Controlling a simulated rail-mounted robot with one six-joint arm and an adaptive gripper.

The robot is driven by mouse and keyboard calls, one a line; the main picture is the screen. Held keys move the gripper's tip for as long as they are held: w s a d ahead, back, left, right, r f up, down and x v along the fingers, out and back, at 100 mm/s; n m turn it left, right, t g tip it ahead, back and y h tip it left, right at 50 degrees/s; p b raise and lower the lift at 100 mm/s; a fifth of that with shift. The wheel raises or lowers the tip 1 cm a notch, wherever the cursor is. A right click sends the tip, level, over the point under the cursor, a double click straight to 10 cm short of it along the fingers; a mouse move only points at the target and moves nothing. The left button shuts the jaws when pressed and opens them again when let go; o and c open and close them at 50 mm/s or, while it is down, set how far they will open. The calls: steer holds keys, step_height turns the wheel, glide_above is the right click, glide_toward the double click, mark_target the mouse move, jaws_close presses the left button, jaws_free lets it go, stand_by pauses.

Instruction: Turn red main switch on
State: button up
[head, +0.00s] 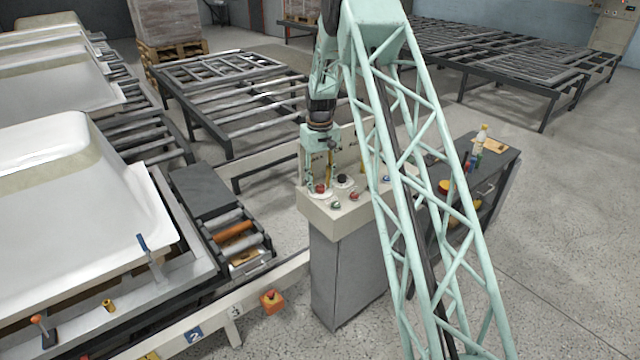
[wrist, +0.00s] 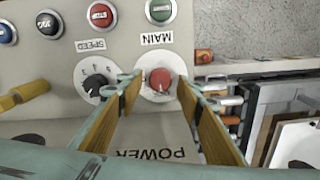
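The red main switch (wrist: 160,80) is a round red knob on a white round plate, beside an upside-down label that reads MAIN. It also shows in the head view (head: 320,188) on the left part of the control console (head: 345,222). My gripper (head: 321,186) points down over this knob. In the wrist view its two yellow-padded fingers (wrist: 158,88) are open, one on each side of the red knob, with a visible gap to both sides. I cannot tell how far the fingertips are above the plate.
A black SPEED dial (wrist: 95,85) sits beside the main switch. A dark cart (head: 490,160) with bottles stands right of the console. A bathtub shell (head: 70,210) lies at the left.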

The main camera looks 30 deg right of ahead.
steer(key=c, duration=0.9)
steer(key=shift+m, duration=0.4)
steer(key=m, duration=0.3)
steer(key=shift+f+b, duration=0.1)
steer(key=shift+b, duration=0.3)
steer(key=m, duration=0.3)
steer(key=shift+d+m, duration=0.1)
steer(key=shift+m, duration=0.3)
steer(key=m+b, duration=0.1)
steer(key=m, duration=0.4)
steer(key=shift+s, duration=0.1)
steer(key=shift+s+d+m, duration=0.1)
steer(key=shift+m, duration=2.5)
